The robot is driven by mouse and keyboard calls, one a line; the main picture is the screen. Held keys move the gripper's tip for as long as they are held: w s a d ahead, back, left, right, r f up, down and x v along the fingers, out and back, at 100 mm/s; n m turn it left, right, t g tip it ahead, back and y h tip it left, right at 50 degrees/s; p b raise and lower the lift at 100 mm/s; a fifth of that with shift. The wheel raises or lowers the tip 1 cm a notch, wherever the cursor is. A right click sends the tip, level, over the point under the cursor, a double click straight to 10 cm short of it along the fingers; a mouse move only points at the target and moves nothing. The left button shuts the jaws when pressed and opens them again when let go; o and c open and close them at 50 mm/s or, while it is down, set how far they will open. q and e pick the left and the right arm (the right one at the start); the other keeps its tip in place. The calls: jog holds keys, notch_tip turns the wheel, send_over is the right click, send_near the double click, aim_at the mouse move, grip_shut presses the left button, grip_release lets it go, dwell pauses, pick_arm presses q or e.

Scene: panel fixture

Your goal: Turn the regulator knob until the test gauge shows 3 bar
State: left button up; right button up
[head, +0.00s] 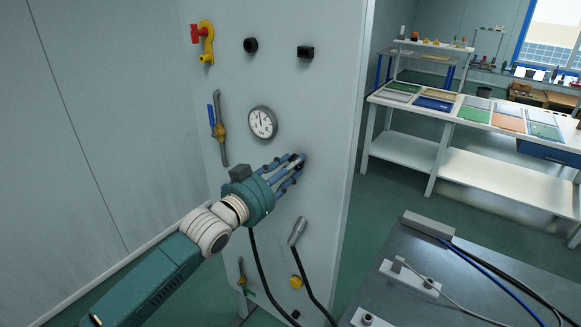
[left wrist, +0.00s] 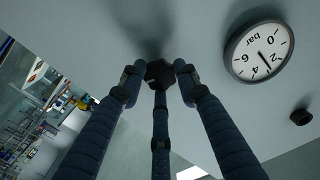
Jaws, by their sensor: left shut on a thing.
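The regulator knob is a small dark knob (left wrist: 160,72) on the grey panel (head: 325,100). It shows between my fingertips in the left wrist view; in the head view my fingers mostly hide it. My left gripper (head: 297,161), with blue fingers, is shut on the knob. The round white test gauge (head: 263,122) is on the panel, above and left of the gripper. In the left wrist view the gauge (left wrist: 259,52) appears upside down, marked bar. Its needle seems to point between 2 and 4; the exact value is hard to read. My right gripper is not in view.
A red-and-yellow valve (head: 204,40), a black knob (head: 251,45), a black block (head: 305,52) and a blue-levered valve (head: 217,128) are on the panel. A grey cabled handle (head: 298,231) is below my gripper. A dark table (head: 400,270) stands at lower right, a white bench (head: 480,160) behind.

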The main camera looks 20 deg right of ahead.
pick_arm(q)
jog(key=o, duration=1.1)
jog(key=shift+o, duration=0.2)
jog(key=v, duration=1.2)
